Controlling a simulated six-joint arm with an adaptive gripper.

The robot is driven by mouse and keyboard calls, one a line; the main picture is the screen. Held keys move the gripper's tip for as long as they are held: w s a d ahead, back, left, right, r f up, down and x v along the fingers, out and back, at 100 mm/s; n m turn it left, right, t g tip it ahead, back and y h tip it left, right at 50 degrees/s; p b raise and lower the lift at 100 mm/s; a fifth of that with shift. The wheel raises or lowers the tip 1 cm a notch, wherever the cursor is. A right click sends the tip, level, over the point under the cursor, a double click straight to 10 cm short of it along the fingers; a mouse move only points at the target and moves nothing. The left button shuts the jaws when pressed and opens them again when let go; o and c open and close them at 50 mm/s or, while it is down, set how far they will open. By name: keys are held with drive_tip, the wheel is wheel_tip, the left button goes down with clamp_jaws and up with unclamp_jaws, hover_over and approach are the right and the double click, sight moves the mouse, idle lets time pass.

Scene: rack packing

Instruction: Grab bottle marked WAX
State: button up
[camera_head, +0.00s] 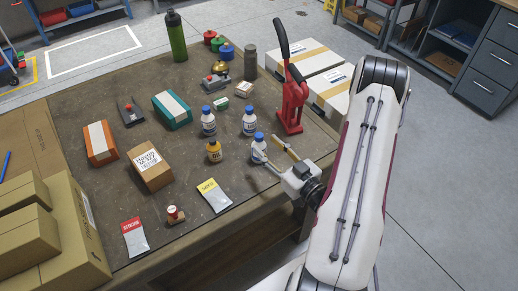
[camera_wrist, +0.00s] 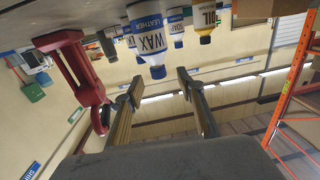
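The bottle marked WAX (camera_wrist: 149,36) is white with a blue label reading LEATHER WAX and a blue cap; it appears upside down in the wrist view. In the head view it looks to be the white, blue-capped bottle (camera_head: 259,150) nearest my gripper, upright on the table, its label not readable there. My gripper (camera_head: 267,147) is open and empty, low at the table's right side, fingertips toward this bottle. In the wrist view my gripper (camera_wrist: 158,88) has its two fingers apart, with the blue cap in line between them and the bottle just beyond the tips.
Two similar white bottles (camera_head: 208,122) (camera_head: 249,122) and a yellow bottle (camera_head: 214,151) stand close by. A red press with a black lever (camera_head: 291,100) rises just behind my gripper. Cartons (camera_head: 85,230) crowd the table's left side.

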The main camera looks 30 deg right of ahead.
sight(262, 140)
drive_tip(key=shift+w, duration=0.25)
drive_tip(key=shift+w, duration=2.55)
clamp_jaws()
